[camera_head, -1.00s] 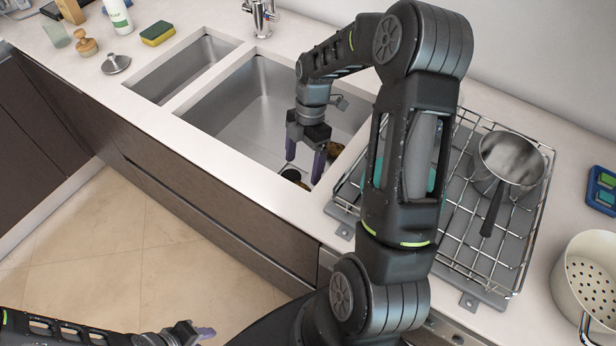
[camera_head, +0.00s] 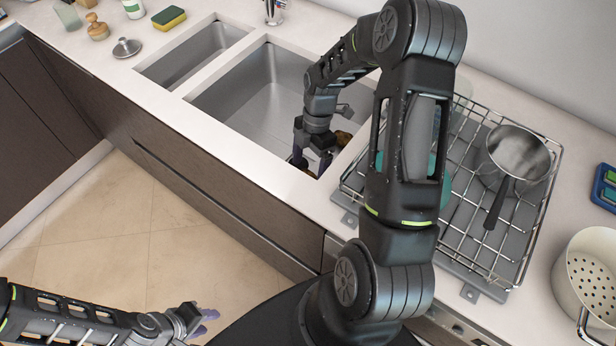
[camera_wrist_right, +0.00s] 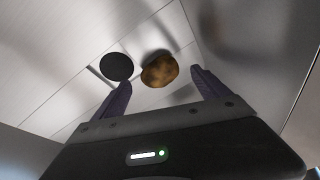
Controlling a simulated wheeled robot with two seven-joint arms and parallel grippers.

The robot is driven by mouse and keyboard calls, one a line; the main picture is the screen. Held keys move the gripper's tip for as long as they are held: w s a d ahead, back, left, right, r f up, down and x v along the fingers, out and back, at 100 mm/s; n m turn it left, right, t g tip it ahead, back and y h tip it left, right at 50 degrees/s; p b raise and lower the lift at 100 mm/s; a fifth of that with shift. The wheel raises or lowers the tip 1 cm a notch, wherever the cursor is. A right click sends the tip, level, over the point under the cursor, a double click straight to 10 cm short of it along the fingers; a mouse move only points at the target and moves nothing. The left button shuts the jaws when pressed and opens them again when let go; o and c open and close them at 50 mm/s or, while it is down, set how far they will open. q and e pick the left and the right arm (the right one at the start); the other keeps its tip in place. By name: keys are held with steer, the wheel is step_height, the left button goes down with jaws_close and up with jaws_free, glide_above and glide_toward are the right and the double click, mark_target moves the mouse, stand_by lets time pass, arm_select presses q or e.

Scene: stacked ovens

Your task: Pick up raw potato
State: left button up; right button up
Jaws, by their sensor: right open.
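The raw potato (camera_wrist_right: 159,70) is brown and lies on the bottom of the large sink basin (camera_head: 262,88), between and ahead of my right gripper's fingers in the right wrist view. In the head view only a bit of the potato (camera_head: 343,138) shows behind the gripper. My right gripper (camera_head: 312,165) reaches down into the basin. Its purple fingers are apart with nothing between them, as the right wrist view (camera_wrist_right: 158,98) shows. My left gripper (camera_head: 208,318) is low at the bottom left, away from the sink; its jaw opening is unclear.
A dark round drain or disc (camera_wrist_right: 116,67) is beside the potato. The basin walls and counter edge (camera_head: 225,140) surround my right gripper. A wire dish rack (camera_head: 470,215) with a steel pan (camera_head: 518,152) stands right of the sink, and a white colander (camera_head: 590,275) further right.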

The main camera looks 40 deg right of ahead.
mark_target(308, 174)
steer(key=shift+x, duration=1.35)
steer(key=c, duration=1.5)
steer(key=shift+o, duration=0.2)
steer(key=shift+r, duration=0.1)
step_height(308, 174, up, 10)
steer(key=shift+f+b, duration=0.1)
steer(key=shift+b, duration=0.55)
